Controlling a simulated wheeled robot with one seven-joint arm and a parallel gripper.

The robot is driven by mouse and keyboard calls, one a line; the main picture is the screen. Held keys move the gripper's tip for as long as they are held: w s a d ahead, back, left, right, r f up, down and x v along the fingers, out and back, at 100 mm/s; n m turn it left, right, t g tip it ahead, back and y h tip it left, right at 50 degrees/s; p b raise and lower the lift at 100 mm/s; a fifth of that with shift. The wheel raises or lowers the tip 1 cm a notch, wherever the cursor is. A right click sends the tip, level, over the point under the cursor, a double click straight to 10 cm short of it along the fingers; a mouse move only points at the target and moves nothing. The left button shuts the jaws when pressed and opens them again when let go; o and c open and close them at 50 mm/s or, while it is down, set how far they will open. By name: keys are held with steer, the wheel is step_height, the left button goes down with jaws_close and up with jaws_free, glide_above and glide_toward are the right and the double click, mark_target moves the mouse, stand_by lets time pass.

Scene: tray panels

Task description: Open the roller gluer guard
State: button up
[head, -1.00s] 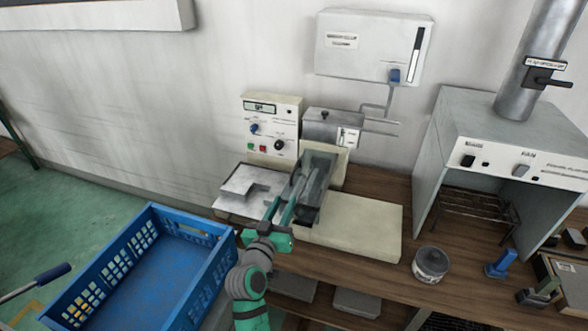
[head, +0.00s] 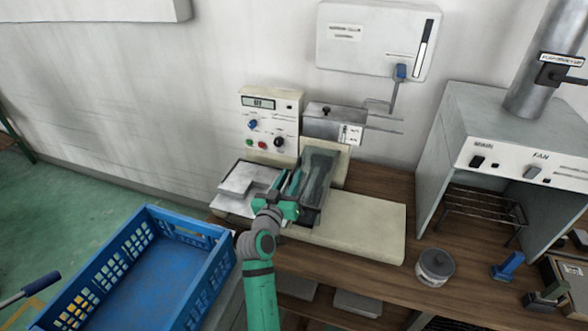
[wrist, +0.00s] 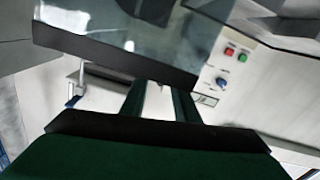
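The roller gluer (head: 362,228) is a cream machine on the wooden bench. Its guard (head: 321,172) is a smoky see-through cover with a dark edge, over the roller area in the middle. My gripper (head: 290,187) is at the left side of the guard, close to it. In the wrist view the guard (wrist: 140,35) fills the top, its dark lower edge tilted across the picture. My two green fingers (wrist: 161,100) stand apart with a gap between them, and their tips are hidden behind that edge. I cannot tell whether they touch the guard.
The gluer's control panel (head: 270,120) stands behind my gripper, with a metal tray plate (head: 238,180) to the left. A blue crate (head: 190,240) is at the front left. A round pot (head: 435,266) and a grey hood (head: 490,125) are to the right.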

mark_target(295, 167)
steer(key=x, duration=0.4)
steer(key=shift+a, duration=0.15)
steer(key=shift+w+d, duration=0.35)
steer(key=shift+a, duration=0.1)
jaws_close()
